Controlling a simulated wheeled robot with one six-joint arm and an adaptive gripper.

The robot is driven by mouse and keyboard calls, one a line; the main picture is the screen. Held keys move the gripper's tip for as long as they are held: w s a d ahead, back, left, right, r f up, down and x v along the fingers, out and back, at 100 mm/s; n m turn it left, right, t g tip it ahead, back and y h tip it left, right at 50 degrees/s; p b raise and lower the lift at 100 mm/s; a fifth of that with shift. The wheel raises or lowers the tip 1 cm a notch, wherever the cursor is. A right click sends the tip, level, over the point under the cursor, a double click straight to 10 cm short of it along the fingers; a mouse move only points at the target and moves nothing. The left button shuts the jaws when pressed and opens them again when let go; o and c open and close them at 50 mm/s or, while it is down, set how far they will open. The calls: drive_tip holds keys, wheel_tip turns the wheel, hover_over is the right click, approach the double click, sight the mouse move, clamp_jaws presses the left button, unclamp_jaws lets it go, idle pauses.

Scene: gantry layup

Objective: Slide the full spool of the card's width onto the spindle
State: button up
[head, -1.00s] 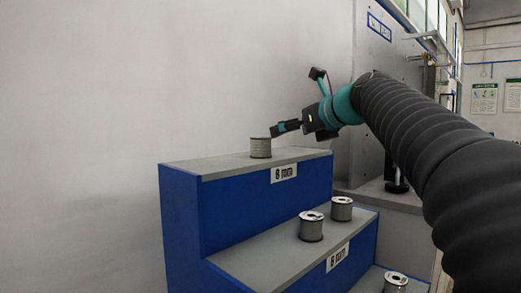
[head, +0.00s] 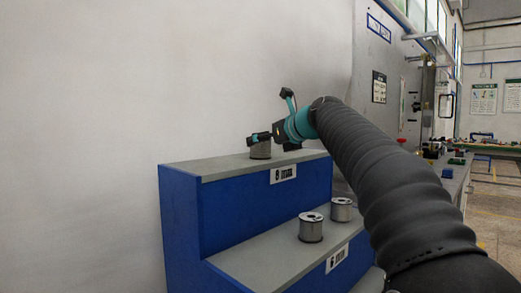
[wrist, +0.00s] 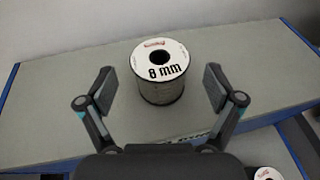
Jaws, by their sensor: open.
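A spool (wrist: 158,73) with a white top flange reading "8 mm" and a dark centre hole stands upright on the top step. It also shows in the head view (head: 261,151), partly covered by my gripper. My gripper (wrist: 160,88) is open, with one finger on each side of the spool and a gap between each finger and it. In the head view my gripper (head: 258,138) is at the spool's upper part. I cannot make out the card or the spindle for certain.
The blue stepped stand (head: 215,205) has grey treads and an "8 mm" label (head: 283,173) on the top step. Two spools (head: 311,227) (head: 341,209) stand on the lower step, labelled "6 mm" (head: 337,257). A wall rises behind the stand.

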drive_tip(key=x, duration=0.3)
drive_tip(key=shift+f, duration=0.1)
clamp_jaws()
wheel_tip(320, 180, up, 10)
drive_tip(key=p, duration=0.3)
idle(0.5)
drive_tip(key=shift+s, duration=0.1)
